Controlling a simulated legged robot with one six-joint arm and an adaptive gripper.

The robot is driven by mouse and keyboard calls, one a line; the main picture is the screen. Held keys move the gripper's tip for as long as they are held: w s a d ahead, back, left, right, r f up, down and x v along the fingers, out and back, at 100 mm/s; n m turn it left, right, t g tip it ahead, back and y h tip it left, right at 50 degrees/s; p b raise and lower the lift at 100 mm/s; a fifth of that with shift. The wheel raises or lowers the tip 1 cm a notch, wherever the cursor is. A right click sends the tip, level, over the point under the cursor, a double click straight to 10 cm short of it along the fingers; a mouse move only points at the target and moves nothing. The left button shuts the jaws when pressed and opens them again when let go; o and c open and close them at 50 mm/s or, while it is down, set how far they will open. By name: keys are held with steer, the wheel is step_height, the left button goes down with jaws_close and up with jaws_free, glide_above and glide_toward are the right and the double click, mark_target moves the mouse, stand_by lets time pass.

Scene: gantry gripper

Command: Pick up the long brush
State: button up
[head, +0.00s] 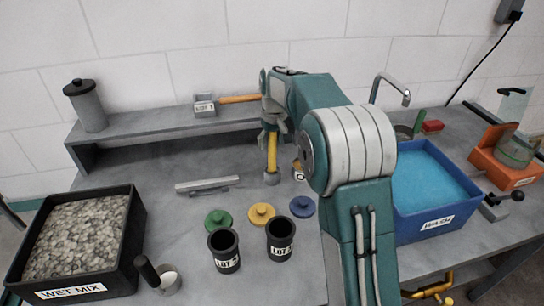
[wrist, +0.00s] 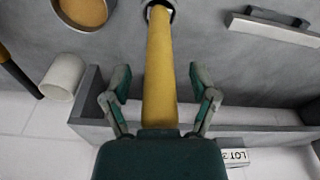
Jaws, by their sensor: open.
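A long yellow handle (head: 271,158), which I take for the long brush, stands about upright under my gripper with its lower end at a grey collar. It also shows in the wrist view (wrist: 159,70), running between my fingers to a round grey end; no bristles show. My gripper (wrist: 161,95) is open, one finger on each side of the handle with a gap to both. In the head view my gripper (head: 270,128) is partly hidden by my arm.
A shelf (head: 150,128) runs behind, holding a dark canister (head: 86,105) and an orange-handled tool (head: 238,98) by a labelled block. In front are several coloured lids, two black cups (head: 224,250), a wet mix bin (head: 135,215) and a blue wash tub (head: 405,225).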

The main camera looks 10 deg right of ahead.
steer(key=shift+c, duration=0.2)
jaws_close()
